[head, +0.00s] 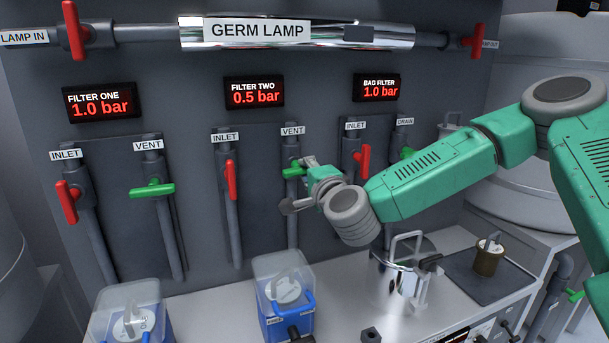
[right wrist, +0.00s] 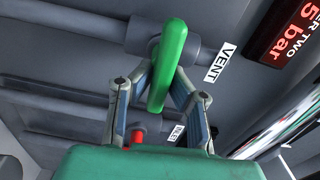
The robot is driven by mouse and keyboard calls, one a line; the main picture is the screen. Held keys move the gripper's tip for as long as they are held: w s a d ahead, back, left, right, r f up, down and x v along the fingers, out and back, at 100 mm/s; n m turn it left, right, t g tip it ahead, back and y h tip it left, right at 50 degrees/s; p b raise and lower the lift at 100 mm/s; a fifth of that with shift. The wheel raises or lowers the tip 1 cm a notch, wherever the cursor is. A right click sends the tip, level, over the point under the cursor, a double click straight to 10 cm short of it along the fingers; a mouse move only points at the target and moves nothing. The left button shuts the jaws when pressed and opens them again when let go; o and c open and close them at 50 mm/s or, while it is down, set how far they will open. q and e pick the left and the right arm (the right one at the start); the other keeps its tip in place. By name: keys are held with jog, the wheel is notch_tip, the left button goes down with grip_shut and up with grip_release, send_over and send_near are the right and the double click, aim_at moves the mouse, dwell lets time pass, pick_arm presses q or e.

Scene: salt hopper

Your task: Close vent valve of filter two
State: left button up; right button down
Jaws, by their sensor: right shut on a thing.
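The green vent handle of filter two (head: 291,172) sits on its pipe below the VENT label, under the filter two display (head: 254,93) reading 0.5 bar. My right gripper (head: 308,166) is at this handle and hides its right part in the head view. In the right wrist view the green handle (right wrist: 172,45) lies between the two fingers of my right gripper (right wrist: 166,80), which are shut on it. There the handle lies across the pipe, slightly tilted. My left gripper is in no view.
The red inlet handle of filter two (head: 231,180) is left of the vent, along its pipe. The bag filter's red inlet handle (head: 364,160) is close by, right of my gripper. Blue-based containers (head: 283,285) and a metal vessel (head: 405,262) stand on the counter below.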

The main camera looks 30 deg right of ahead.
jog(key=shift+d+f, duration=0.1)
jog(key=shift+f, duration=0.2)
jog(key=c, duration=1.5)
grip_release()
jog(key=shift+c, duration=0.2)
jog(key=shift+d, duration=0.15)
jog(key=shift+r, duration=0.1)
jog(key=v, duration=0.7)
jog(key=shift+s, duration=0.25)
